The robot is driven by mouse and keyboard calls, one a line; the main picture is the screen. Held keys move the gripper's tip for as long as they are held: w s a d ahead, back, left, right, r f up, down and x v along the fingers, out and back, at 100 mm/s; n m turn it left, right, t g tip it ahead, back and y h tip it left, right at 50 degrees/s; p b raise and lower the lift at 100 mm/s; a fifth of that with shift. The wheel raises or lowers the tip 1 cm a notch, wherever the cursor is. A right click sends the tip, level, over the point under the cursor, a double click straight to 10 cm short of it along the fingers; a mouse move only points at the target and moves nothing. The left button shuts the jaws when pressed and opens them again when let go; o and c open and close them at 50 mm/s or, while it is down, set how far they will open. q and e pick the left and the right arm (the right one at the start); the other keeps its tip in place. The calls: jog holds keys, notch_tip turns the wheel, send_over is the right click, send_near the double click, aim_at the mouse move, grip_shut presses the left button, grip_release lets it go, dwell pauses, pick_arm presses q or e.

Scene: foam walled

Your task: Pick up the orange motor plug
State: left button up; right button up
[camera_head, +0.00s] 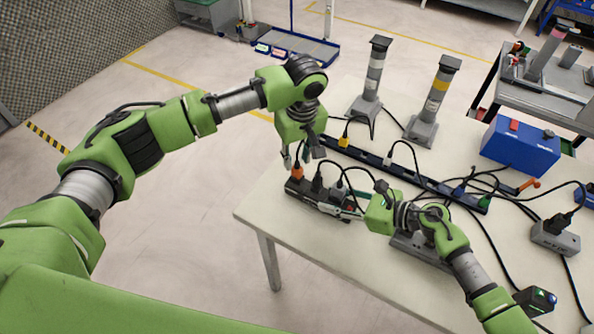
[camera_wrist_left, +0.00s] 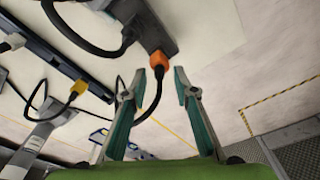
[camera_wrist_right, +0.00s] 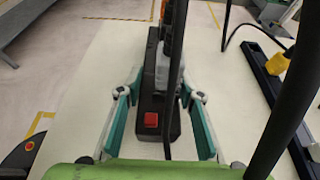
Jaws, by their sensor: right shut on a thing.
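The orange motor plug (camera_head: 297,173) sits at the far left end of a dark power strip (camera_head: 328,207) on the white table. In the left wrist view the orange plug (camera_wrist_left: 158,60) shows just ahead of and between the fingertips, with its black cable running down between the fingers. My left gripper (camera_head: 299,157) is above the plug, open and empty. My right gripper (camera_head: 348,203) is shut on the power strip. In the right wrist view its fingers lie on both sides of the strip (camera_wrist_right: 152,104), near a red switch (camera_wrist_right: 151,119). Cables partly hide the strip there.
Black plugs (camera_head: 318,182) stand in the strip close beside the orange one. Two grey posts (camera_head: 372,75) and a blue box (camera_head: 519,144) stand farther back. The table's left corner is clear.

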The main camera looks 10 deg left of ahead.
pick_arm(q)
jog(key=shift+f, duration=0.1)
grip_shut()
notch_tip(320, 180, up, 10)
jog(key=shift+r, duration=0.1)
dwell(0.5)
pick_arm(e)
jog(key=o, duration=1.4)
jog(key=shift+c, duration=0.2)
